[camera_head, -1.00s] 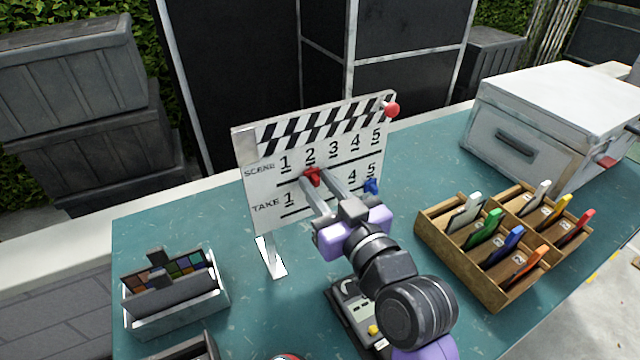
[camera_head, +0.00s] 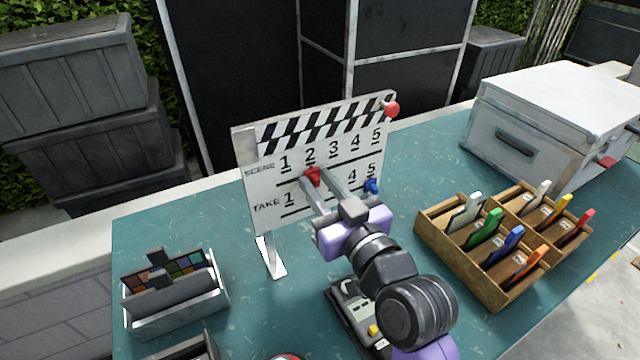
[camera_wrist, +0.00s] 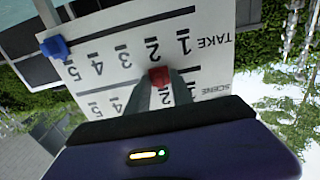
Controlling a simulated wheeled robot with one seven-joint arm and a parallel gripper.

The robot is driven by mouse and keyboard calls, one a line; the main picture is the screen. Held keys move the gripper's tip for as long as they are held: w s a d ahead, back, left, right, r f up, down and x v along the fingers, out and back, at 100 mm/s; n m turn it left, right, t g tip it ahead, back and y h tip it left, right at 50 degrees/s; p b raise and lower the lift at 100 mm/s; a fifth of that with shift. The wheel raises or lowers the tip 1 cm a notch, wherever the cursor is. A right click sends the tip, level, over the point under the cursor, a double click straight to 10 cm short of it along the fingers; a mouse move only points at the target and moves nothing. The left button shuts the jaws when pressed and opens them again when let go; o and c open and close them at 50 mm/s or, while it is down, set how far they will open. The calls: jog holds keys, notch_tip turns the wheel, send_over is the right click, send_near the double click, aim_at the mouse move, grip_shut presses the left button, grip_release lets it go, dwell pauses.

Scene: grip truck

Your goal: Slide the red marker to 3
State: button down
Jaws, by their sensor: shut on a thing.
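The white clapper board (camera_head: 262,186) stands upright on the table, with a SCENE row of 1 to 5 above a TAKE row. The red marker (camera_head: 312,178) is on the SCENE row track just under the 2. In the wrist view the board is upside down and the red marker (camera_wrist: 158,75) sits beside the SCENE 2. My gripper (camera_head: 319,181) is shut on the red marker, one finger on each side. The fingers and wrist hide part of the TAKE row in the head view. The blue marker (camera_head: 372,187) is on the TAKE row near 5.
A wooden tray (camera_head: 432,240) with several coloured slates stands to the right. A grey case (camera_head: 505,140) is at the back right. A box with a colour chart (camera_head: 178,308) is at the front left. The SCENE track right of the red marker looks clear.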

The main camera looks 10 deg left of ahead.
dwell(0.5)
jog(key=w+d+b, duration=0.1)
jog(key=d, duration=0.1)
jog(key=w+d+b, duration=0.1)
jog(key=shift+w+d, duration=0.3)
jog(key=shift+d, duration=0.05)
jog(key=c, duration=1.5)
grip_release()
jog(key=b, duration=0.1)
send_near(333, 167)
jog(key=shift+s+d, duration=0.45)
jog(key=shift+s, duration=0.1)
